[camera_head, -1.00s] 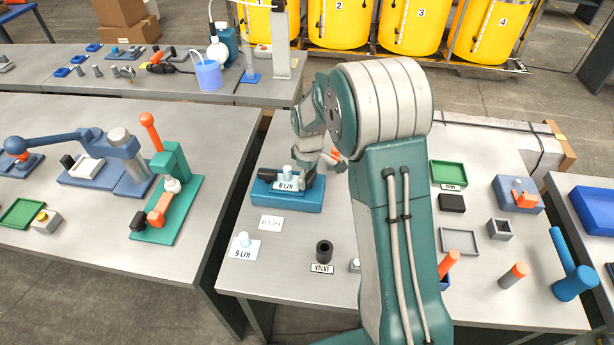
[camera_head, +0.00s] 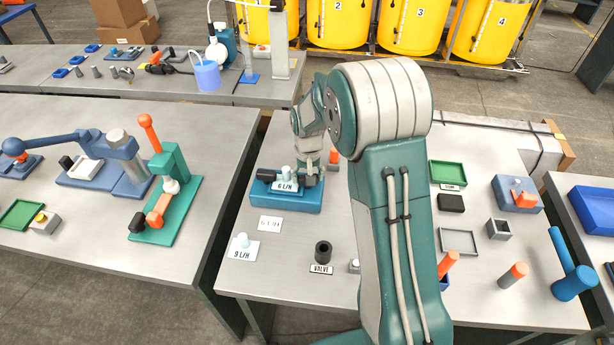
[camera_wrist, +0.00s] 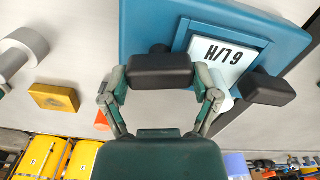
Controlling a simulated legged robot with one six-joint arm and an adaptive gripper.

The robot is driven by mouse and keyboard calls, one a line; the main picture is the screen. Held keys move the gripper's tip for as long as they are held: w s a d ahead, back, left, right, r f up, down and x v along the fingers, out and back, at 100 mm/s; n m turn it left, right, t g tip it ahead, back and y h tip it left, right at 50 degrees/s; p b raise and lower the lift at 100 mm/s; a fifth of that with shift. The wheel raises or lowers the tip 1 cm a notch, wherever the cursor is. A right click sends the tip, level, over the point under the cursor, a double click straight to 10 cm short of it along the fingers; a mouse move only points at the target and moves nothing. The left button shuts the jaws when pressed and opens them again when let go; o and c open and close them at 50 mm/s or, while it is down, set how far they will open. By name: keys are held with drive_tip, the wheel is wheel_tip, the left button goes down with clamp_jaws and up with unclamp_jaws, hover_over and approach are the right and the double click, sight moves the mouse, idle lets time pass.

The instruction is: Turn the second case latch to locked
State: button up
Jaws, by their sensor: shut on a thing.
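The blue case (camera_head: 285,204) stands on the middle table and bears a "6 L/H" plate (camera_head: 285,186). In the wrist view the case (camera_wrist: 145,25) and its plate (camera_wrist: 225,58) fill the upper part. One black latch (camera_wrist: 160,72) lies crosswise between my fingertips. My gripper (camera_wrist: 163,82) is shut on it, with a finger at each end. The other black latch (camera_wrist: 265,88) is free, to the right in the wrist view; in the head view it is at the case's left (camera_head: 266,175). In the head view my gripper (camera_head: 310,172) hides the held latch.
A green stand (camera_head: 168,200) is on the left table. A green tray (camera_head: 448,173) lies right of my arm.

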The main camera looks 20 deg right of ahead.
drive_tip(key=shift+s+f+m, duration=0.1)
drive_tip(key=shift+s+m, duration=0.05)
drive_tip(key=shift+m, duration=0.55)
drive_tip(key=shift+s+f+m, duration=0.1)
drive_tip(key=shift+m, duration=0.6)
drive_tip(key=o, duration=1)
drive_tip(key=shift+c, duration=0.2)
drive_tip(key=shift+w+a+r, duration=0.1)
drive_tip(key=shift+r, duration=0.2)
wheel_tip(320, 180, up, 12)
drive_tip(key=shift+f, duration=0.25)
